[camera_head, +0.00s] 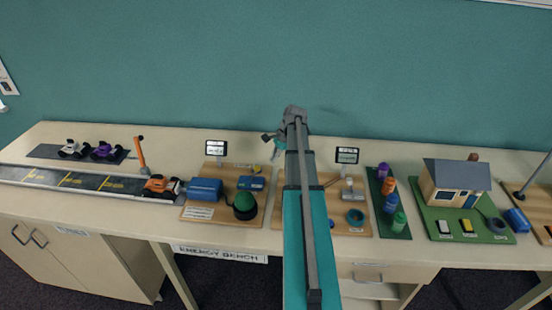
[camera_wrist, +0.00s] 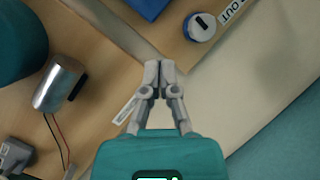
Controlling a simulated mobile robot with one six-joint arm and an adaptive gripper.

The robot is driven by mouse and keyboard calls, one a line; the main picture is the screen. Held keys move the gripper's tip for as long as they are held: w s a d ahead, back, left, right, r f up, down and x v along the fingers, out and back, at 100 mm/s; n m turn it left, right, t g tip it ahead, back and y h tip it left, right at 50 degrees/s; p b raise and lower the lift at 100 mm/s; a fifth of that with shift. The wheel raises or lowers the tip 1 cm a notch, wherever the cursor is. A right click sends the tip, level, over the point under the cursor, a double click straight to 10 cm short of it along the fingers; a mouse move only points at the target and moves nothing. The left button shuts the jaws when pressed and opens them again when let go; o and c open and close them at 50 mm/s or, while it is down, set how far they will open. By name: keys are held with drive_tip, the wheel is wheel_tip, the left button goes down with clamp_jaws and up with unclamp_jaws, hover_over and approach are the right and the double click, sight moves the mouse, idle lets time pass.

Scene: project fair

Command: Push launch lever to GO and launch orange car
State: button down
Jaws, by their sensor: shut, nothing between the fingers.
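The orange car (camera_head: 160,185) sits at the right end of the dark track (camera_head: 92,181) on the left of the bench. An upright orange lever (camera_head: 142,155) with a dark base stands just behind the car, leaning slightly left at its top; I cannot read any GO mark. My gripper (camera_head: 275,156) is well to the right of both, over the middle boards, small and partly hidden by my arm. In the wrist view, my gripper (camera_wrist: 158,66) is shut with its fingertips together and empty. Neither the car nor the lever shows in that view.
A board with a blue box (camera_head: 204,189) and green dome (camera_head: 245,204) lies between the car and my arm. White and purple cars (camera_head: 106,151) stand behind the track. A small display (camera_head: 216,148) stands upright. The wrist view shows a metal cylinder (camera_wrist: 60,83) with wires.

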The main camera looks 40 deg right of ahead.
drive_tip(key=shift+w+a+f+b, duration=0.15)
drive_tip(key=shift+f+b, duration=0.15)
drive_tip(key=shift+f, duration=0.25)
drive_tip(key=shift+a+f, duration=0.1)
drive_tip(key=shift+a, duration=0.15)
drive_tip(key=shift+a+r+p, duration=0.15)
drive_tip(key=shift+a+r, duration=0.05)
drive_tip(key=shift+a, duration=0.4)
drive_tip(key=shift+a+r+p, duration=0.15)
drive_tip(key=shift+a, duration=0.4)
drive_tip(key=shift+w+a+r, duration=0.1)
drive_tip(key=shift+w+a, duration=0.05)
drive_tip(key=shift+a, duration=0.5)
